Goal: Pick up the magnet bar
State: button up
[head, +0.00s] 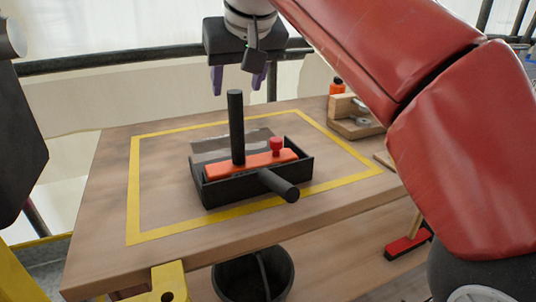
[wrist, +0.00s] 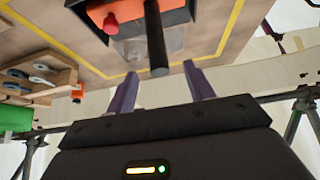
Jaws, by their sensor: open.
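The magnet bar (head: 212,172) looks like an orange-red bar with a red knob (head: 277,144) and a tall black upright post (head: 237,130). It lies across a black tray (head: 225,193) on the table. A second black rod (head: 281,186) sticks out at the tray's front. My gripper (head: 238,91) is open and empty, purple fingers pointing down, high near the post's top. In the wrist view the post (wrist: 156,35) reaches toward the space between my fingertips (wrist: 161,70); I cannot tell the exact gap. The bar (wrist: 97,14) is partly cut off there.
A clear sheet (head: 215,145) lies behind the bar. Yellow tape (head: 133,190) frames the tray on the wooden table (head: 112,165). A dark bucket (head: 240,283) is below the front edge.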

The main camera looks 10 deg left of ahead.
aim_at(234, 103)
jog(key=x, duration=0.2)
jog(key=shift+w+a+f+b, duration=0.1)
jog(key=shift+w+f+b, duration=0.1)
jog(key=shift+b, duration=0.1)
jog(key=x, duration=0.5)
jog(key=shift+w+r+b, duration=0.15)
jog(key=shift+w+b, duration=0.15)
jog(key=shift+w, duration=0.05)
jog(key=shift+c, duration=0.3)
grip_shut()
jog(key=shift+r, duration=0.1)
